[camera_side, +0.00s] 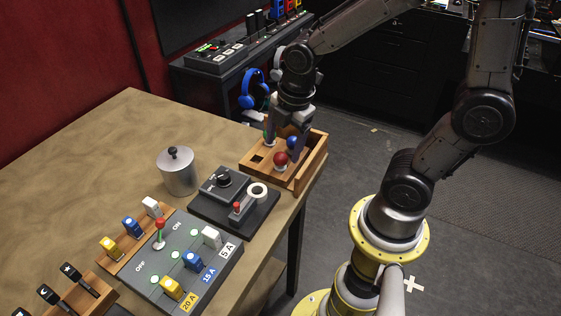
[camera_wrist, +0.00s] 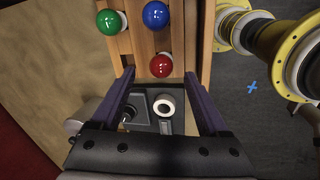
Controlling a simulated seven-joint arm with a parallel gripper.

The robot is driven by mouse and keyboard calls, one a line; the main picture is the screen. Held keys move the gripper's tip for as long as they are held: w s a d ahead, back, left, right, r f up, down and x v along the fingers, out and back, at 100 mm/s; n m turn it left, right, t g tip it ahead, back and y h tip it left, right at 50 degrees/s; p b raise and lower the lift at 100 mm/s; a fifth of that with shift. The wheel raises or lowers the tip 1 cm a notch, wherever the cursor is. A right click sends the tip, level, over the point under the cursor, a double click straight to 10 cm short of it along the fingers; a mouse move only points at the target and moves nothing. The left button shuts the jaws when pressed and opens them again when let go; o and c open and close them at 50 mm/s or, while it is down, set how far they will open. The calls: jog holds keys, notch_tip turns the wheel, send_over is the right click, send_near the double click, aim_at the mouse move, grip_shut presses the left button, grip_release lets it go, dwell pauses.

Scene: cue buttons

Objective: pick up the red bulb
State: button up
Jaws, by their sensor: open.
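The red bulb (camera_wrist: 160,65) stands in the wooden tray (camera_wrist: 204,40), nearest my gripper of the three bulbs in the wrist view. In the side view the red bulb (camera_side: 281,159) sits at the front of the tray. The green bulb (camera_wrist: 109,22) and the blue bulb (camera_wrist: 156,14) stand behind it. My gripper (camera_wrist: 158,78) is open and empty, its fingers apart on either side of the red bulb's line in the wrist view. In the side view my gripper (camera_side: 286,140) hangs over the tray, partly hiding the bulbs. I cannot tell its exact height.
A dark box with a knob and white ring socket (camera_side: 257,191) is beside the tray. A metal canister (camera_side: 178,172) and a grey switch panel (camera_side: 185,262) with coloured fuses stand on the table. The tray's raised wooden walls are close to my gripper.

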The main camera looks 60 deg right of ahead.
aim_at(282, 154)
jog(key=f, duration=0.4)
jog(key=shift+w+d, duration=0.15)
jog(key=shift+w, duration=0.15)
grip_shut()
